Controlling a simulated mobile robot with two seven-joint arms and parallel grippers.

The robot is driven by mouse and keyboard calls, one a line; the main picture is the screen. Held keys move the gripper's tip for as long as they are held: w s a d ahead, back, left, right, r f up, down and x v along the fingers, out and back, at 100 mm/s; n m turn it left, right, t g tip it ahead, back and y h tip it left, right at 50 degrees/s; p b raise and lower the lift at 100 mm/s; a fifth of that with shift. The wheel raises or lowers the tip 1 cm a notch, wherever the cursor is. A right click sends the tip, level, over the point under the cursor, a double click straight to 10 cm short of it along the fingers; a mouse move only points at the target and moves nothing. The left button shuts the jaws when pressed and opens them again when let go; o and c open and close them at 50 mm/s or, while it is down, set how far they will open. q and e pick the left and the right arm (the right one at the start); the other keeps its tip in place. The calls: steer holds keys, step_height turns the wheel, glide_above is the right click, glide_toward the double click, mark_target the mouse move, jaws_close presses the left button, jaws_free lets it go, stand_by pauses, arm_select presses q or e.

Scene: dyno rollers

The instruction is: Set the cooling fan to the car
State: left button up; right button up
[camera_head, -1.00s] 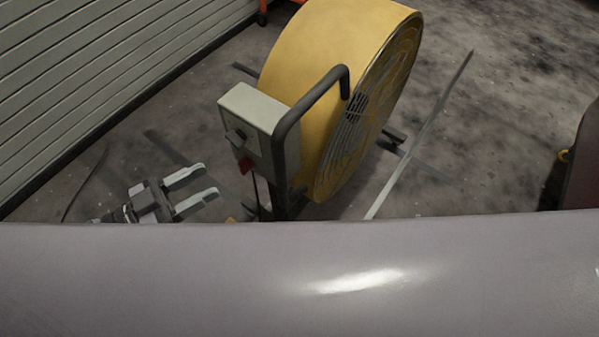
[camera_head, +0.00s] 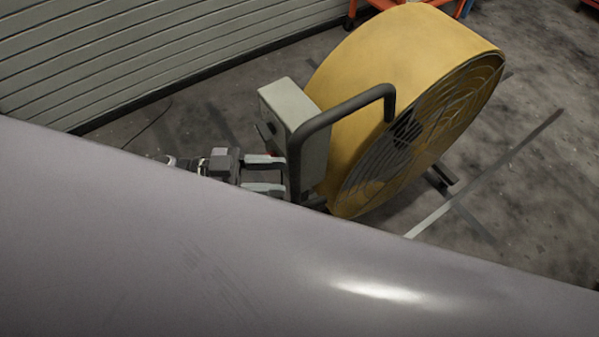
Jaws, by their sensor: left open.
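The cooling fan (camera_head: 400,70) is a large yellow drum with a dark wire grille facing right. A grey control box (camera_head: 297,125) and a dark bent-tube handle (camera_head: 345,108) are on its near left side. My left gripper (camera_head: 286,174) is open beside the lower part of the handle, its fingers pointing right. I cannot tell whether the handle's tube is between the fingers or whether they touch it. The fan's base is partly hidden by the grey surface in front. My right gripper is not in view. I cannot make out a car for certain.
A smooth grey surface (camera_head: 250,260) fills the foreground and hides the floor below. A ribbed shutter wall (camera_head: 120,50) stands at the left. An orange frame (camera_head: 375,8) is behind the fan. The floor (camera_head: 540,180) at the right is clear, with a painted line.

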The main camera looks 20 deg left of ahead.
mark_target(297, 177)
arm_select(q)
steer(key=shift+x, duration=2.35)
jaws_close()
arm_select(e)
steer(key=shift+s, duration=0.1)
arm_select(q)
steer(key=shift+d, duration=0.1)
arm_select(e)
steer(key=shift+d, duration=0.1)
